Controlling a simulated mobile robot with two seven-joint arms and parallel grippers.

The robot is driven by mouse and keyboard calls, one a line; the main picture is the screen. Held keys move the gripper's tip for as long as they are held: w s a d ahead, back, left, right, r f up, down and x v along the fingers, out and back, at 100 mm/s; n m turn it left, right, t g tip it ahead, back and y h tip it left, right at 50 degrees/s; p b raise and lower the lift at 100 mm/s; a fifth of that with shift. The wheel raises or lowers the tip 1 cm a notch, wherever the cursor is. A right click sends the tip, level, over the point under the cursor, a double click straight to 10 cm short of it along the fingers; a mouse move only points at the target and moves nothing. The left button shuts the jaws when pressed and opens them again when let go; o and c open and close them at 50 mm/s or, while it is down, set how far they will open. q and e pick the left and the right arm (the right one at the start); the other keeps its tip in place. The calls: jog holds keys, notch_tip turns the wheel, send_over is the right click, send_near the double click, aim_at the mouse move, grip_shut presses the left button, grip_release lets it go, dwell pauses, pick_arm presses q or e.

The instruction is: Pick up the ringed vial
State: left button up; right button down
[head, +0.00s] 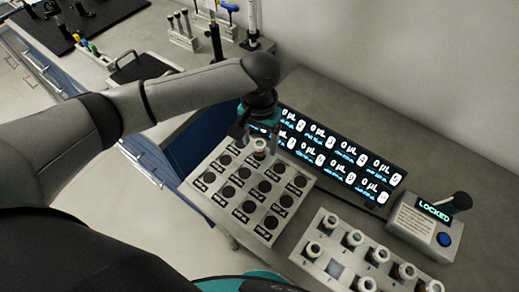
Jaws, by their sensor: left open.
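My left gripper (256,132) is open and points down over the back row of the grey labelled rack (211,207). A vial with a pale top (259,149) stands in that rack just under and between the fingers; I cannot tell if they touch it. The other holes in this rack look dark and empty. Several more white-collared vials (354,238) stand in a second grey rack (333,268) at the bottom right. At this size I cannot tell which vial carries a ring. My right gripper is not in view.
A display panel (337,158) with volume readings lies behind the labelled rack. A box reading LOCKED (425,225), with a blue button and black handle, stands at the right. Tools in holders (181,38) stand at the back left.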

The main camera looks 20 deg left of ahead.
pick_arm(q)
notch_tip(320, 180, down, 2)
jog(key=shift+f, duration=0.15)
grip_shut()
dwell(0.6)
